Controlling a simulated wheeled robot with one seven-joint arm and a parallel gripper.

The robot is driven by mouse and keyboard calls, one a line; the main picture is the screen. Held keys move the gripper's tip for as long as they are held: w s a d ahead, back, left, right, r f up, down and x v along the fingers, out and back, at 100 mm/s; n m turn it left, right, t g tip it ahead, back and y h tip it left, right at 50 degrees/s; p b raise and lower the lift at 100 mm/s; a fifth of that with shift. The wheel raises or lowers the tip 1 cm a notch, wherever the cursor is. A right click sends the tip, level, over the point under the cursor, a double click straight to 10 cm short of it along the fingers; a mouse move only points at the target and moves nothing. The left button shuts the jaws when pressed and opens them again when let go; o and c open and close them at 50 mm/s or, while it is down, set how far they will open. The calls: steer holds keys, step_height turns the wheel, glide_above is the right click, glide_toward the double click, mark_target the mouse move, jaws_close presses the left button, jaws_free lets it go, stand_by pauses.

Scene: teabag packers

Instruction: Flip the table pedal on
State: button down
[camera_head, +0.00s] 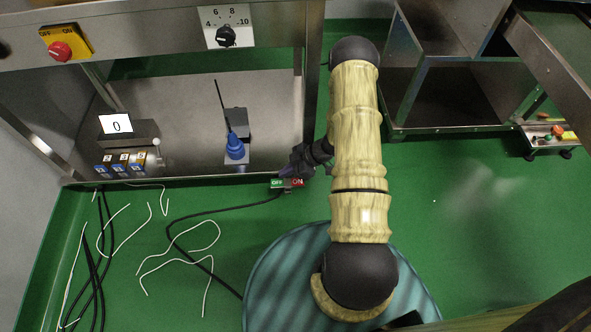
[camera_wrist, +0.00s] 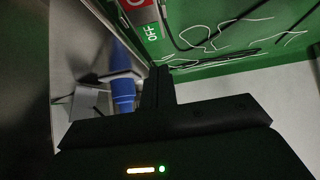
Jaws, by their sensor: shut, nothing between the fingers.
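In the wrist view the pedal (camera_wrist: 151,32) shows at the top, partly cut off by the frame, beyond the dark fingers. My gripper (camera_wrist: 159,75) is shut with nothing between the fingers.
A steel table frame with a lower shelf (camera_head: 190,100) stands behind. The shelf holds a blue plug (camera_head: 235,148), a display reading 0 (camera_head: 117,125) and blue switches (camera_head: 120,168). Loose cables (camera_head: 150,250) lie on the floor at left. A metal cabinet (camera_head: 450,90) stands at right.

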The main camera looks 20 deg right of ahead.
mark_target(275, 184)
steer(key=f+b, duration=0.1)
steer(key=f, duration=0.1)
steer(key=a+f+b, duration=0.1)
steer(key=shift+w+f, duration=0.15)
steer(key=shift+f, duration=0.25)
steer(key=shift+f+b, duration=0.65)
steer(key=shift+f, duration=0.05)
steer(key=shift+w, duration=0.1)
